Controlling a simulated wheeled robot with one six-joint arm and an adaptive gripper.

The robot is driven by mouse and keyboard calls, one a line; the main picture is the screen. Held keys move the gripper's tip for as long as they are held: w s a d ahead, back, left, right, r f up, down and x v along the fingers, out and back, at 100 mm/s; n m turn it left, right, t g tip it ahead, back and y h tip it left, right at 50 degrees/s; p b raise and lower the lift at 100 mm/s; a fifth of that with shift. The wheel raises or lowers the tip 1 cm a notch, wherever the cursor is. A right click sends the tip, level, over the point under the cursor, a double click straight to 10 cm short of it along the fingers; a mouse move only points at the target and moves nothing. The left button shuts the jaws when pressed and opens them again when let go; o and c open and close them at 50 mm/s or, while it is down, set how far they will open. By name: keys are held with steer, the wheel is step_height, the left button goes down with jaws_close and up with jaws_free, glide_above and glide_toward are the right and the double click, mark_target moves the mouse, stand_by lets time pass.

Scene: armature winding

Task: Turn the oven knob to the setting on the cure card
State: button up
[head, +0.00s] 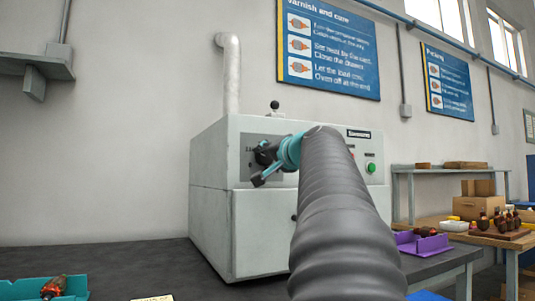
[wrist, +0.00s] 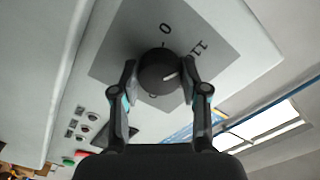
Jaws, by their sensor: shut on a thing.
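The oven (head: 213,205) is a pale grey cabinet on the dark bench. Its round black knob (wrist: 157,72) sits on a grey dial plate (wrist: 118,62). The knob's white pointer line points to the right in the wrist view. A "0" (wrist: 166,29) and a number starting with "11" (wrist: 201,48) show on the plate; another mark below the knob is mostly hidden. My gripper (wrist: 159,76) is shut on the knob, one finger on each side. In the head view my gripper (head: 263,160) covers the knob. A pale card edge (head: 152,298) shows at the bottom; its text is unreadable.
A green button (head: 371,168) and other small controls are on the oven front's right. A teal tray (head: 20,291) with an armature (head: 53,287) lies at lower left. A purple holder (head: 422,243) stands right of my arm. The bench left of the oven is mostly clear.

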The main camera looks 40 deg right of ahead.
steer(key=m+p, duration=0.2)
steer(key=m, duration=0.4)
steer(key=shift+r+p, duration=0.15)
steer(key=shift+p, duration=0.25)
steer(key=m+p, duration=0.2)
steer(key=m, duration=0.4)
steer(key=shift+m+p, duration=0.35)
steer(key=shift+m, duration=0.05)
steer(key=m, duration=1.2)
steer(key=shift+m, duration=0.3)
steer(key=o, duration=1.1)
steer(key=shift+o, duration=0.2)
